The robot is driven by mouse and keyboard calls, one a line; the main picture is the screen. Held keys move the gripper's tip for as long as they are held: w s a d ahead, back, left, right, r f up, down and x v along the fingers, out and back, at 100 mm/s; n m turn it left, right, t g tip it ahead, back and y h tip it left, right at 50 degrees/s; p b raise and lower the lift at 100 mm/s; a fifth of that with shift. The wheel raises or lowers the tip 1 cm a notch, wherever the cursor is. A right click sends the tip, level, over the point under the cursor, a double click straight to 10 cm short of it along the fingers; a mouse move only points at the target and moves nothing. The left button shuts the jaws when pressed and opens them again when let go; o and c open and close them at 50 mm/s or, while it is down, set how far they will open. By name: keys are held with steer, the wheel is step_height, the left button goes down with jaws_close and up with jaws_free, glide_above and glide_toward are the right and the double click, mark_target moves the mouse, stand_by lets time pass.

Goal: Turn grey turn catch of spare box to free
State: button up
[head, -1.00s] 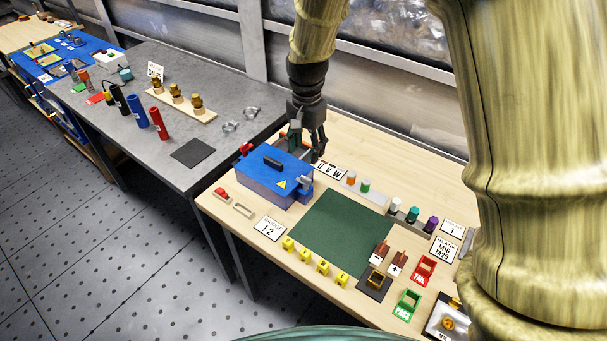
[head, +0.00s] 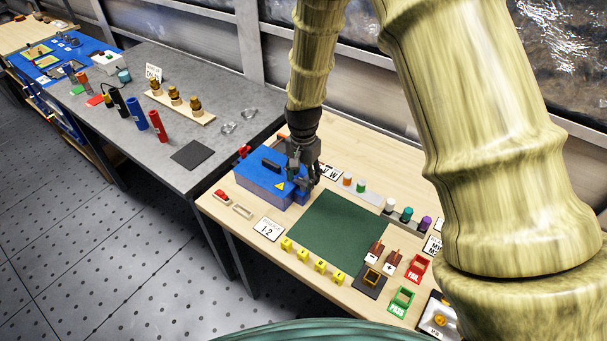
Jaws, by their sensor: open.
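The spare box (head: 262,190) is a blue box with a black handle (head: 271,166) on its lid and a yellow warning triangle on its front. It stands at the left end of the light wooden bench. A red catch (head: 244,151) shows at its back left side. My gripper (head: 312,186) points down at the right side of the box, with its fingers open and empty. The grey turn catch is hidden behind or beside my fingers, and I cannot tell whether they touch it.
A dark green mat (head: 338,222) lies just right of the box. Coloured round caps (head: 406,214) stand along the back. Yellow pieces (head: 318,265) line the front edge. A small red part (head: 221,194) lies left of the box. The grey table (head: 222,130) adjoins at the left.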

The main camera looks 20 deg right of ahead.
steer(key=shift+f, duration=0.3)
steer(key=c, duration=1)
